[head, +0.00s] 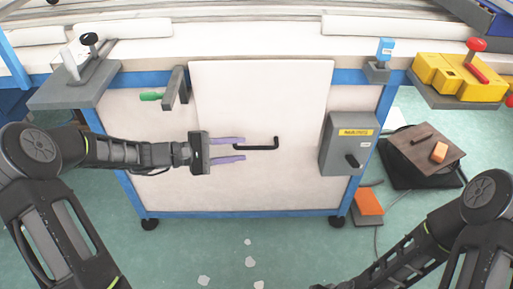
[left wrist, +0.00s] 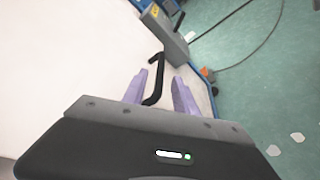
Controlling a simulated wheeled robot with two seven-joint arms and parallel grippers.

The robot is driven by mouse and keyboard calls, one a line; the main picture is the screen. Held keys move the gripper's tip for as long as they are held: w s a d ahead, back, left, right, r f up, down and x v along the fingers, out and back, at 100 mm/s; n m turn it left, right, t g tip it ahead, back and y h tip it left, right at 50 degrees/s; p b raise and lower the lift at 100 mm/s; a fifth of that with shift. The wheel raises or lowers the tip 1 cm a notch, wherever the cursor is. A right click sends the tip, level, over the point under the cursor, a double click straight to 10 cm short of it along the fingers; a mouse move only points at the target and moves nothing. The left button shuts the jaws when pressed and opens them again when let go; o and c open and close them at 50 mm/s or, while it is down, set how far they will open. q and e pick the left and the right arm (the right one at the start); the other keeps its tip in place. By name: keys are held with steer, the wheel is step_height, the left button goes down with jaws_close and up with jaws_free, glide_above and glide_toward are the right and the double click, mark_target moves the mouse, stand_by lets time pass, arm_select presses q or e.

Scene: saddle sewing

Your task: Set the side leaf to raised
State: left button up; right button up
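The side leaf (head: 262,90) is a pale panel hanging down at the front of the blue-framed table. A black bar handle (head: 262,147) is fixed low on its face. My left gripper (head: 243,149) is open at the handle, its purple fingers above and below the handle's left end in the head view. In the left wrist view the handle (left wrist: 153,85) reaches in between the two spread fingers (left wrist: 160,88); I cannot tell whether they touch it. My right arm shows at the lower right, but its gripper is out of view.
A grey control box (head: 347,145) is mounted right of the leaf. A green-handled clamp (head: 173,90) is at its upper left. The floor in front is mostly clear.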

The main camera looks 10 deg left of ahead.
mark_target(250, 148)
arm_select(q)
steer(key=b+x, duration=0.1)
steer(key=x, duration=0.5)
steer(key=shift+d, duration=0.15)
jaws_close()
stand_by(1.3)
